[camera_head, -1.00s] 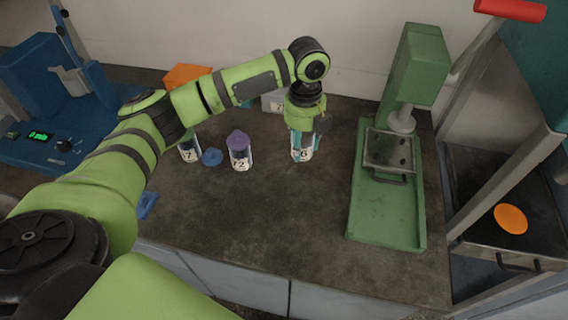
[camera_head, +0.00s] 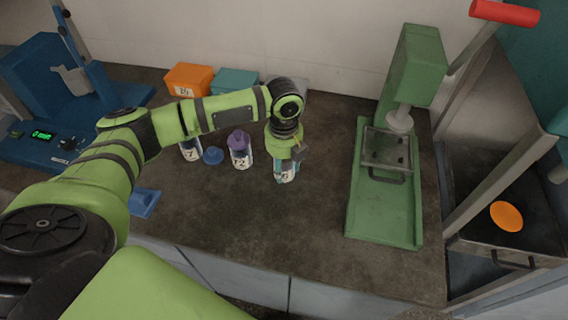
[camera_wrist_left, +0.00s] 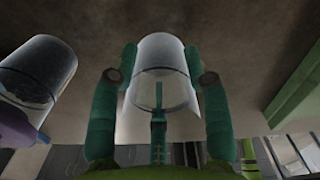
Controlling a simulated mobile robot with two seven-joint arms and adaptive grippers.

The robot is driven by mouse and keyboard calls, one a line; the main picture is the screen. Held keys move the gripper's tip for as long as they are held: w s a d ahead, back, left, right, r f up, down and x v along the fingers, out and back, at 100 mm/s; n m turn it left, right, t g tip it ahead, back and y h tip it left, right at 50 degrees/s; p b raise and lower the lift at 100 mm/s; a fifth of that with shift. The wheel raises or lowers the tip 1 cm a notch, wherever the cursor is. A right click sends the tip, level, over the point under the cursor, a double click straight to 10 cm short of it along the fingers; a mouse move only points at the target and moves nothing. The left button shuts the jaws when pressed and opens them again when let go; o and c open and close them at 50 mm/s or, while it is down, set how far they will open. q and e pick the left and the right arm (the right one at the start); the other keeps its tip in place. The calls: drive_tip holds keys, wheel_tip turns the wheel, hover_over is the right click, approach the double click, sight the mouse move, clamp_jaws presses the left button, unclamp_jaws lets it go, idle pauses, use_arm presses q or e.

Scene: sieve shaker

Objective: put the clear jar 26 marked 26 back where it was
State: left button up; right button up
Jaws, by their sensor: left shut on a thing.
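The clear jar 26 (camera_head: 286,174) is in my left gripper (camera_head: 284,166), over the middle of the bench in the head view. Its white label shows but the number is partly hidden by the fingers. In the left wrist view the teal fingers of the left gripper (camera_wrist_left: 160,75) close on both sides of the clear jar (camera_wrist_left: 162,85). I cannot tell whether the jar's base touches the bench. My right gripper is not in view.
A purple-lidded jar marked 12 (camera_head: 240,152) stands just left of the held jar. Further left are a jar marked 7 (camera_head: 190,150) and a blue lid (camera_head: 213,156). An orange box (camera_head: 189,78) and teal box (camera_head: 236,82) stand behind. A green press (camera_head: 384,215) is at right.

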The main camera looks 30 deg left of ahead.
use_arm(q)
drive_tip(key=o, duration=1.2)
drive_tip(key=shift+f, duration=0.1)
drive_tip(key=shift+o, duration=0.2)
wheel_tip(320, 180, up, 12)
drive_tip(key=b, duration=0.1)
drive_tip(key=shift+r, duration=0.2)
